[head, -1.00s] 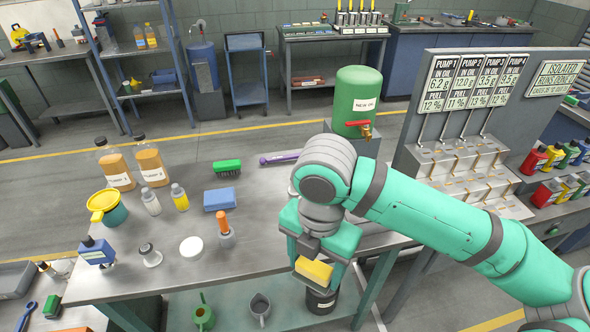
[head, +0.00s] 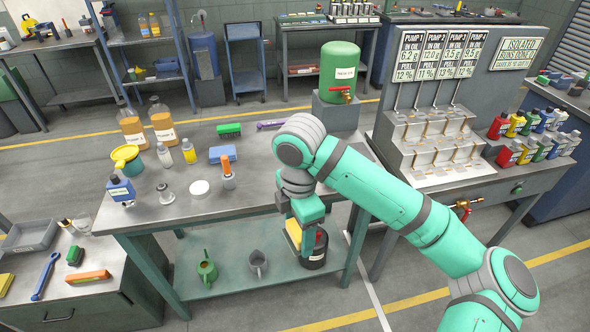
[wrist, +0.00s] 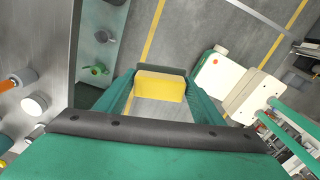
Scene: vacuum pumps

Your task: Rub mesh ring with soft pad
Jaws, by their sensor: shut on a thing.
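My gripper (head: 304,234) points down in front of the bench's front edge, low over the side of the lower shelf in the head view. It is shut on a yellow soft pad (head: 293,233), which also shows between the fingers in the wrist view (wrist: 160,87). The pad touches nothing but the fingers that I can see. I cannot make out a mesh ring for certain. A small grey metal fitting (head: 166,195) and a flat white disc (head: 199,187) lie on the bench top, left of my gripper and apart from it.
The steel bench (head: 245,190) also holds an orange-handled tool (head: 228,172), a blue block (head: 222,154), a green brush (head: 229,129) and bottles.

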